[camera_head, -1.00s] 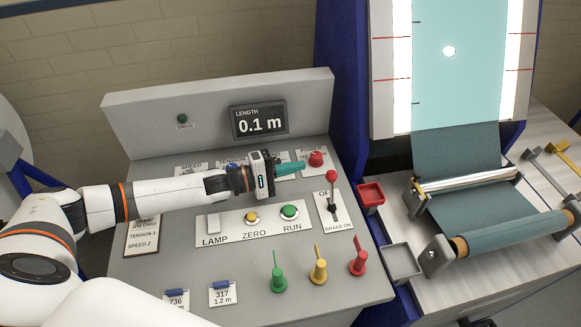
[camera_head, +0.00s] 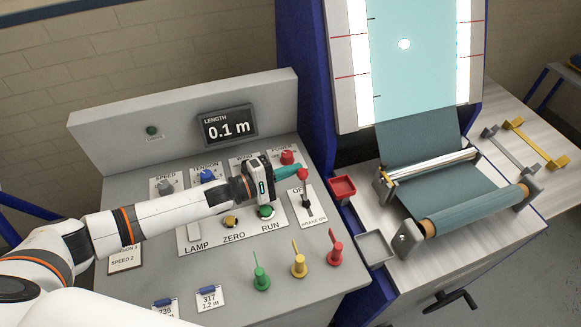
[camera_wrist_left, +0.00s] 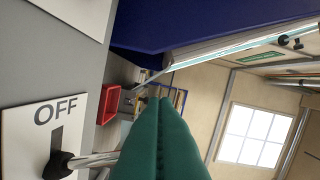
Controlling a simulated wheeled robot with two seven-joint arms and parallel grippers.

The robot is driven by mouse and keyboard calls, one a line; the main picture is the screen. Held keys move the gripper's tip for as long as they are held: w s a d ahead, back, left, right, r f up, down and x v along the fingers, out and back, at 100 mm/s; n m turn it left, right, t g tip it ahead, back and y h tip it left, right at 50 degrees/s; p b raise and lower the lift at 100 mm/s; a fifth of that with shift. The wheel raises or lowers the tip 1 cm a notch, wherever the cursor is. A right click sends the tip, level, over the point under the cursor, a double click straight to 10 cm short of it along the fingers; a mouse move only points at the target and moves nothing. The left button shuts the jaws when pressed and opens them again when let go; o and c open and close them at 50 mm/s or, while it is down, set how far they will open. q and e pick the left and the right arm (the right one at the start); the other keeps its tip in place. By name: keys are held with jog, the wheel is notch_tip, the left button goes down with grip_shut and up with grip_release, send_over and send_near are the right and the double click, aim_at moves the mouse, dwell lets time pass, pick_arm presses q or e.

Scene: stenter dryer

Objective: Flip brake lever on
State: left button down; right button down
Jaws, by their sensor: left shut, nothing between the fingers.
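The brake lever (camera_head: 303,175) has a red knob on a thin stem and rises from a white plate (camera_head: 311,212) marked OFF at the top and BRAKE ON at the bottom. My left gripper (camera_head: 299,169) has teal fingers, shut and empty, with their tips right beside the red knob. I cannot tell whether they touch it. In the left wrist view the shut fingers (camera_wrist_left: 160,115) hide the lever's knob end. The lever's metal stem (camera_wrist_left: 95,160) and black base show there, below the OFF lettering. My right gripper is not in view.
A red power knob (camera_head: 287,157) sits just behind my fingers, and the green RUN button (camera_head: 266,211) is below the gripper. A red tray (camera_head: 342,187) and a grey tray (camera_head: 375,247) lie to the right.

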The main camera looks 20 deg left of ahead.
aim_at(301, 173)
pick_arm(q)
jog(key=shift+s+r, duration=0.1)
jog(key=shift+s+d+r+m, duration=0.1)
jog(key=shift+s+d+m, duration=0.05)
jog(key=shift+m, duration=0.25)
jog(key=shift+s+d+r+p, duration=0.1)
jog(key=shift+s+p, duration=0.05)
jog(key=shift+p, duration=0.15)
jog(key=shift+s+d+r+m, duration=0.15)
jog(key=shift+s+r+m, duration=0.1)
jog(key=shift+m, duration=0.35)
jog(key=shift+s+d+r+m+h+p, duration=0.2)
jog(key=shift+s+d+m+p, duration=0.15)
jog(key=shift+m, duration=0.2)
jog(key=shift+s+d+r+m+h+p, duration=0.15)
jog(key=shift+s+d+m+p, duration=0.1)
jog(key=shift+s+m, duration=0.25)
jog(key=s+m, duration=0.1)
jog(key=s+d+m, duration=0.1)
jog(key=m, duration=0.1)
jog(key=s+d+m, duration=0.1)
jog(key=shift+r+m+t+h, duration=0.2)
jog(key=shift+m+t+h, duration=0.05)
jog(key=shift+m+t, duration=0.1)
jog(key=shift+s+d+f, duration=0.1)
jog(key=shift+s+d, duration=0.25)
jog(key=shift+s, duration=0.15)
jog(key=shift+s, duration=0.1)
